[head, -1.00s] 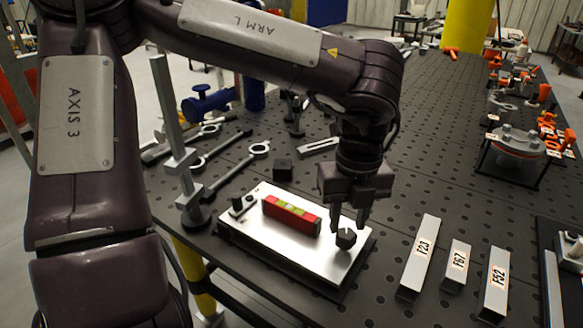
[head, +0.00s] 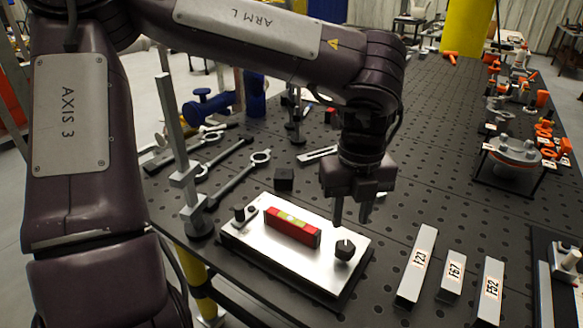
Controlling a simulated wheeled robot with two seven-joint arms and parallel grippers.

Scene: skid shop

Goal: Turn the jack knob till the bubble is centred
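The black jack knob (head: 345,249) stands at the right end of a bright metal plate (head: 308,262). A red spirit level (head: 280,230) with a yellow-green vial (head: 292,219) lies on the plate, left of the knob. The vial is too small to tell where the bubble sits. My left gripper (head: 351,220) points down just above and behind the knob, its two fingers apart with nothing between them. My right gripper is not in view.
A small black post (head: 240,214) stands at the plate's left end. A grey upright stand (head: 181,180) and wrenches (head: 240,175) lie to the left and behind. Labelled bars (head: 416,265) lie to the right. A black block (head: 284,179) sits behind the plate.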

